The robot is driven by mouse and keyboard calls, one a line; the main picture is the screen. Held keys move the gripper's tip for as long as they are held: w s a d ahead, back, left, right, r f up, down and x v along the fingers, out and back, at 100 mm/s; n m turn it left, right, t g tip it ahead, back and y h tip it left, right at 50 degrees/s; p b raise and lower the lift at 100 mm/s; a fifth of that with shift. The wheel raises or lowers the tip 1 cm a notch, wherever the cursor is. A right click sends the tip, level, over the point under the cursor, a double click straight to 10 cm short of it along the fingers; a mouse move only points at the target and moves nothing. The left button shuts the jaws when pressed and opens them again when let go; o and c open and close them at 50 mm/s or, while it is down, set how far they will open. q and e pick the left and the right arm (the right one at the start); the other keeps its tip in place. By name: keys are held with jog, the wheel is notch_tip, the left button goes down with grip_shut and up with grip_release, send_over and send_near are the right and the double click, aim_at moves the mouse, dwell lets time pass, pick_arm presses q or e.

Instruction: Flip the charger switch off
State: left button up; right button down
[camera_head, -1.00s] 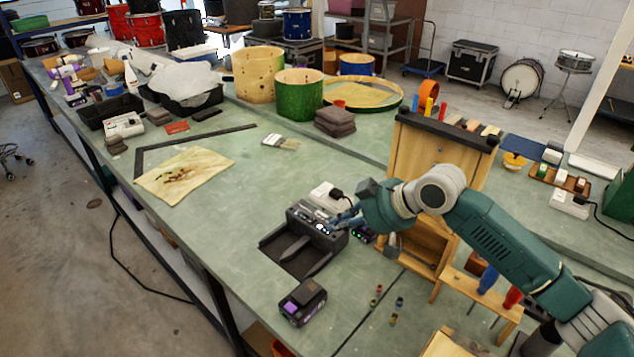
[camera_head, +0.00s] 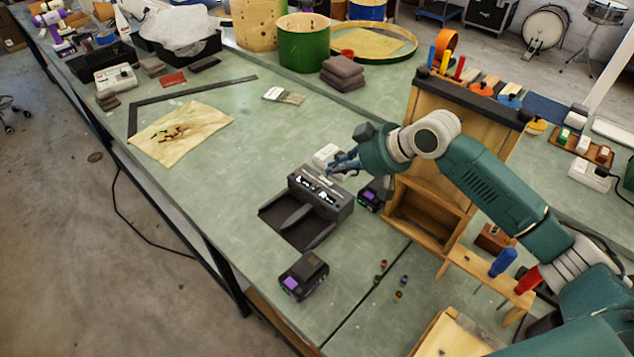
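The black charger (camera_head: 322,197) sits on the green bench, with white lit marks on its raised back part and two empty slots in front. I cannot make out a switch or its position. A white box (camera_head: 325,156) stands just behind the charger, partly hidden by my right gripper. My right gripper (camera_head: 339,166) is at the charger's far side, in front of the white box. Its fingers are small and overlap, so I cannot tell whether they are open or touching anything. My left gripper is not in view.
One black battery with a purple label (camera_head: 303,276) lies in front of the charger; another (camera_head: 374,194) stands to its right. A wooden tool cabinet (camera_head: 432,196) stands further right, below my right arm. A stained cloth (camera_head: 181,133) lies left. The bench between cloth and charger is clear.

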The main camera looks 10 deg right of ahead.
jog(key=p, duration=0.2)
send_over(315, 188)
jog(key=s, duration=0.2)
notch_tip(315, 188, down, 5)
jog(key=shift+r, duration=0.1)
notch_tip(315, 188, down, 3)
jog(key=shift+r+p, duration=0.15)
jog(key=shift+p, duration=0.35)
jog(key=shift+s+f, duration=0.1)
jog(key=shift+f, duration=0.25)
jog(key=shift+s+f, duration=0.1)
jog(key=shift+f, duration=0.25)
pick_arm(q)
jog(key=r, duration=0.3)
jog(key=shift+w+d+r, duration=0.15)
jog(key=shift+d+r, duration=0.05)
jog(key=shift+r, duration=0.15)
